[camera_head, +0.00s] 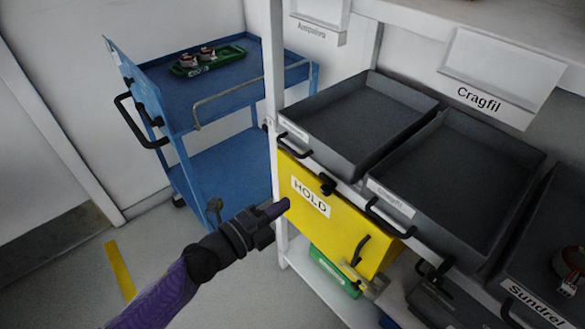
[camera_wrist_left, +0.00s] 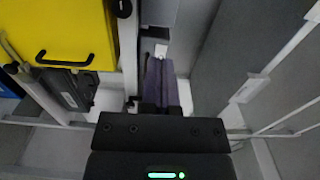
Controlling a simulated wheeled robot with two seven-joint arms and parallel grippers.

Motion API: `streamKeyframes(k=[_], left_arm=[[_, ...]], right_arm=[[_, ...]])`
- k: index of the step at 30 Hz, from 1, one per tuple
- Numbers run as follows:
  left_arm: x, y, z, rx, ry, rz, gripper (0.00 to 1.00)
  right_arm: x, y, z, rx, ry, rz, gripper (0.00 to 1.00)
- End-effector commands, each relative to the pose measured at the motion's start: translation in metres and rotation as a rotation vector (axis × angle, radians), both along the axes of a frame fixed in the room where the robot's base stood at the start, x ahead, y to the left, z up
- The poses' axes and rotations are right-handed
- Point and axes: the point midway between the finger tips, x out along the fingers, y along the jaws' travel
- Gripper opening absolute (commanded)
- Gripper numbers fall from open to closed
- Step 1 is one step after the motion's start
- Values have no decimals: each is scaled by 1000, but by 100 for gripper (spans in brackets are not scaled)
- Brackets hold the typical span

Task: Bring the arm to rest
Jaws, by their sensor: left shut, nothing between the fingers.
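My left arm comes in from the lower left in the head view. Its gripper (camera_head: 279,209) is shut with nothing in it, in front of the shelf post at the left edge of a yellow box marked HOLD (camera_head: 335,215). The left wrist view shows the shut purple fingers (camera_wrist_left: 160,82) pointing away from the camera. The yellow box (camera_wrist_left: 65,35) is at the upper left there. My right gripper is in neither view.
A blue cart (camera_head: 225,95) holding a green tray (camera_head: 232,52) with stators stands behind, at the left. Grey trays (camera_head: 360,118) sit on the shelf at the right, one labelled Cragfil. A green box (camera_head: 335,272) is below the yellow box. Floor is open at the lower left.

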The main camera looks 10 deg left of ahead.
Motion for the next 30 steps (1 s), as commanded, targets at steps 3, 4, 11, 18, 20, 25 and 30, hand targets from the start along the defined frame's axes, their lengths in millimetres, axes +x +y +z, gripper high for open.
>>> streamKeyframes(k=[3, 4, 11, 18, 20, 25, 30], left_arm=[[-1, 6, -15, -26, 60, 38, 0], [-2, 12, -28, -51, 113, 72, 0], [-98, 79, -216, -369, 852, 627, 0], [-302, 97, -330, -561, 1458, 1242, 0], [-342, 95, -338, -581, 1548, 1355, 0], [-399, 90, -344, -602, 1666, 1519, 0], [-402, 90, -344, -602, 1672, 1530, 0]], right_arm=[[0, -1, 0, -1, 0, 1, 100], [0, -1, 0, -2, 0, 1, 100], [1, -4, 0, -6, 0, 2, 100], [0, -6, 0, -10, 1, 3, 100], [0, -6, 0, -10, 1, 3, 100], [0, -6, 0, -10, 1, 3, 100], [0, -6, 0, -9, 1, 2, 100]])
